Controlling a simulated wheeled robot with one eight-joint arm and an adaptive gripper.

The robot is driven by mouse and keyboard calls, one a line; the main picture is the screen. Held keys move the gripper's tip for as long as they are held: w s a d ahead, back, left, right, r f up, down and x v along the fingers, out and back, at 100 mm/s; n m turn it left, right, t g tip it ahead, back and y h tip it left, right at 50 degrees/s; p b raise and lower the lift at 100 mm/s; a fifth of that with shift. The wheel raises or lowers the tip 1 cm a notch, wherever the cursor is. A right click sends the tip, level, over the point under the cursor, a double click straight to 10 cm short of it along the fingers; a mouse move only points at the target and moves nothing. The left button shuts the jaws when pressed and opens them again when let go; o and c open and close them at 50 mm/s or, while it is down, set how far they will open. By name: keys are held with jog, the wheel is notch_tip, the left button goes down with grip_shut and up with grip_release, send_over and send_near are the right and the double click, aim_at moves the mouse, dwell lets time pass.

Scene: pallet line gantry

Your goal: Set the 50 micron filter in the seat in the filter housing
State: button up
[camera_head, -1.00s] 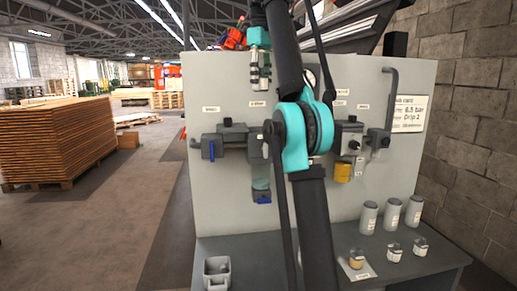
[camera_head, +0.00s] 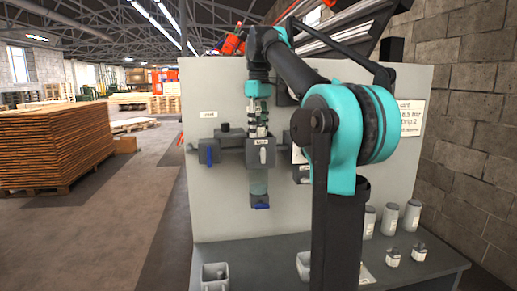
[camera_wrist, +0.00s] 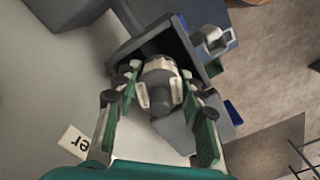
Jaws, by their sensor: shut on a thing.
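My gripper (camera_head: 259,128) points down at the top of the housing. In the wrist view the housing's square rim (camera_wrist: 194,48) lies around and below the fingertips. The printing is too small to read. The seat is hidden beneath the filter, so I cannot tell whether they touch.
A grey regulator block (camera_head: 208,151) with a blue part is left of the housing. White canisters (camera_head: 390,219) and small filters (camera_head: 393,255) stand on the bench at right. A grey holder (camera_head: 214,275) stands at front left. My arm covers the panel's right part.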

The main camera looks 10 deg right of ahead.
jog(key=shift+f, duration=3.25)
jog(key=o, duration=1)
jog(key=shift+f, duration=0.1)
notch_tip(320, 180, up, 12)
jog(key=shift+r, duration=0.15)
